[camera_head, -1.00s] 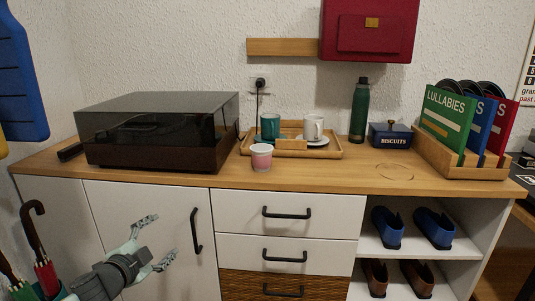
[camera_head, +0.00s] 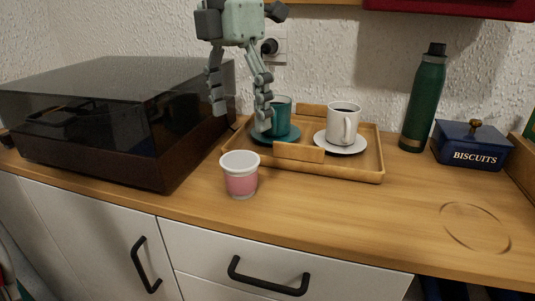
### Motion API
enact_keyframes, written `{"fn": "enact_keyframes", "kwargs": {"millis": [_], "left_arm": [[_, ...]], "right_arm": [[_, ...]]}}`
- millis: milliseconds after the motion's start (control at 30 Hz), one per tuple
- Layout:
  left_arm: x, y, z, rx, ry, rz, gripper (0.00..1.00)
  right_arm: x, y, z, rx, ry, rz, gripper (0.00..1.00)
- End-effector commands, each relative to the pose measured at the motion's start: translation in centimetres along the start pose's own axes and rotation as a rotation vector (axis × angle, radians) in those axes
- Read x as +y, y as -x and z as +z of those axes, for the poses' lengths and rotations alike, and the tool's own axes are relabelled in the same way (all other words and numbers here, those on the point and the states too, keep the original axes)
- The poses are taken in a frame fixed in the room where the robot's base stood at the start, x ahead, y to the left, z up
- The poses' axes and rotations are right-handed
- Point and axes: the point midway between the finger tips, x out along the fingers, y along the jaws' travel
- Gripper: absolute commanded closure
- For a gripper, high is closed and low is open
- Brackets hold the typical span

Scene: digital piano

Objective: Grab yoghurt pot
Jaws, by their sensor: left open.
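The yoghurt pot (camera_head: 240,175) is a small white cup with a pink lower part. It stands upright on the wooden sideboard top, in front of the tray's left corner and right of the record player. My left gripper (camera_head: 241,106) is open and empty, with its fingers pointing down. It hangs above and behind the pot, in front of the teal cup, and does not touch the pot. My right gripper does not show.
A wooden tray (camera_head: 365,172) holds a teal cup (camera_head: 282,116) and a white mug (camera_head: 343,123) on saucers. The record player (camera_head: 110,120) stands left. A green bottle (camera_head: 423,100) and a biscuit tin (camera_head: 470,146) stand right.

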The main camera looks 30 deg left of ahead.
Motion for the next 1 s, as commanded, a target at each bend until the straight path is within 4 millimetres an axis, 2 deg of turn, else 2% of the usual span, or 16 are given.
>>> {"fn": "enact_keyframes", "kwargs": {"millis": [133,433,700,933,1000], "left_arm": [[0.1,-0.3,-0.5,0.026,-0.007,0.041,0.22],[0.0,-3.2,-0.6,0.025,-0.008,0.038,0.22],[-0.2,-7.1,-0.7,0.025,-0.006,0.035,0.22],[-0.1,-7.4,-0.7,0.021,-0.006,0.037,0.22],[-0.1,-7.4,-0.7,0.021,-0.006,0.037,0.28]], "right_arm": [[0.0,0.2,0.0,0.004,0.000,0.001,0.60],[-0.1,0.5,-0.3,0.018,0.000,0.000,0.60],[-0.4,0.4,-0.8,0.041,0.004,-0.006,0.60],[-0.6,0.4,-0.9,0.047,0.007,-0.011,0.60],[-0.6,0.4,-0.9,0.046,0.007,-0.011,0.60]]}}
